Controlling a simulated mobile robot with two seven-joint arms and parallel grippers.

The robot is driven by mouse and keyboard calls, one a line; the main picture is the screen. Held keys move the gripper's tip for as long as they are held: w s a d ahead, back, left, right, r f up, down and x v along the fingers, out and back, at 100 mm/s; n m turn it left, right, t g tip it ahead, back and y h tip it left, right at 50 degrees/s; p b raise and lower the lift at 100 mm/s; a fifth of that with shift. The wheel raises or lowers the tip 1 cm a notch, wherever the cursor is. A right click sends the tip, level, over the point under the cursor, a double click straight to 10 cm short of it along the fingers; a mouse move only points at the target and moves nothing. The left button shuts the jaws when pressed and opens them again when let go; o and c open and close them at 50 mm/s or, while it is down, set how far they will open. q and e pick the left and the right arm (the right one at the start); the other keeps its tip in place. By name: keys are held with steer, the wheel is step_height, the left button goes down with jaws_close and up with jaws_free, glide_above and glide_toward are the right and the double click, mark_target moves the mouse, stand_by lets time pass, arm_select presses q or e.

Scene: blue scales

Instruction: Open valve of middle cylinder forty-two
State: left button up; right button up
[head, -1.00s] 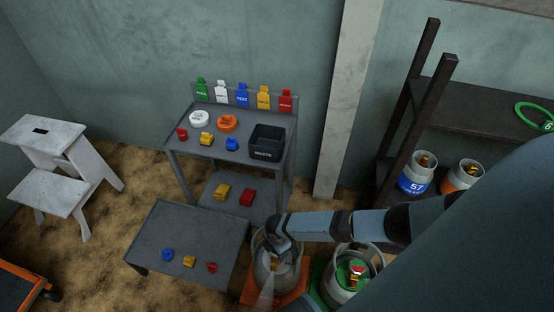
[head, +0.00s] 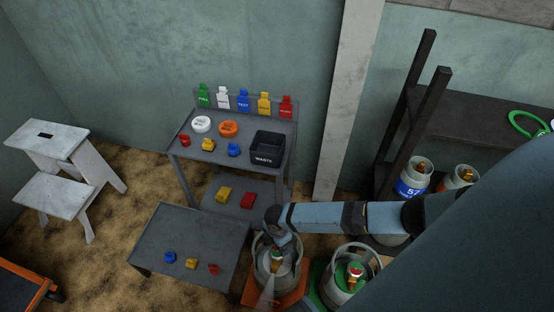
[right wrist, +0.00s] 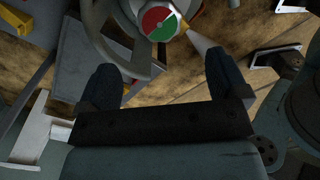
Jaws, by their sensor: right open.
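A grey gas cylinder (head: 262,279) stands on an orange mat, with an upright collar around its valve (head: 276,256). No number forty-two is readable on it. My right arm reaches in from the right, and my right gripper (head: 277,236) hangs over the back of this cylinder. In the right wrist view my right gripper (right wrist: 160,78) is open and empty. A valve with a red and green round top (right wrist: 159,23) shows ahead, beyond the fingertips and roughly centred between them, not gripped. The cylinder's collar (right wrist: 118,45) curves beside the left finger. My left gripper is not in view.
Another cylinder (head: 340,291) with a red and green valve top stands close right on a green mat. A low table (head: 190,235) with small coloured pieces is on the left. A shelf (head: 470,115) holds cylinders at right, one marked 57 (head: 408,188).

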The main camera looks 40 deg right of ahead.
steer(key=shift+r+p, duration=0.5)
steer(key=shift+r, duration=1.9)
steer(key=shift+s, duration=0.1)
